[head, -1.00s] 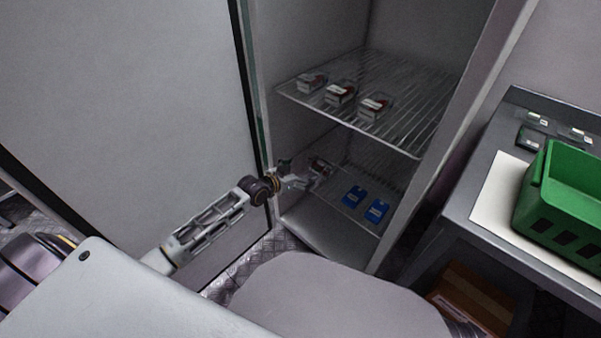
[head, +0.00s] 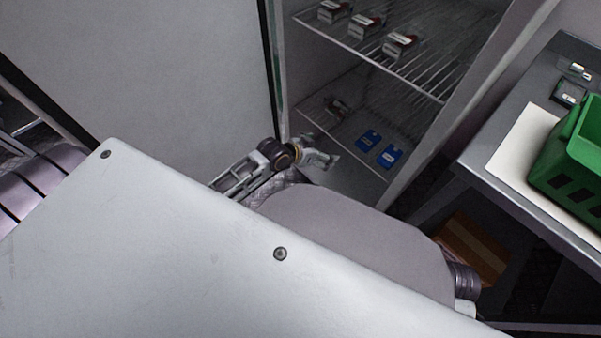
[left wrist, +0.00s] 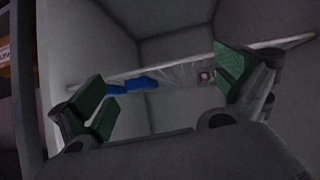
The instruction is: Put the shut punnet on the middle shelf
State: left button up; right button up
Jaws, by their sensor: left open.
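A small punnet with dark red contents and a pale label (head: 336,107) sits on the lower visible wire shelf (head: 350,133) of the open cabinet, toward its left side. It also shows small at the back of the left wrist view (left wrist: 206,76); whether its lid is shut is too small to tell. My left gripper (head: 326,160) is in front of and below that shelf, apart from the punnet. Its green-padded fingers stand wide apart and empty in the left wrist view (left wrist: 165,95). My right gripper does not show.
Two blue packs (head: 379,149) lie on the same shelf, right of the punnet. Three punnets stand on the upper wire shelf (head: 425,80). The open cabinet door (head: 180,70) is at left. A green crate (head: 570,165) stands on the right counter, above a cardboard box (head: 470,250).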

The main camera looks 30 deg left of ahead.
pick_arm(q)
jog(key=s+d+g+y, duration=0.1)
jog(key=s+g, duration=0.1)
jog(key=s, duration=0.8)
jog(key=s+d+f+n+g+y, duration=0.1)
jog(key=s+d+g, duration=0.1)
jog(key=s, duration=0.9)
jog(key=shift+n+g, duration=0.3)
jog(key=shift+g, duration=0.4)
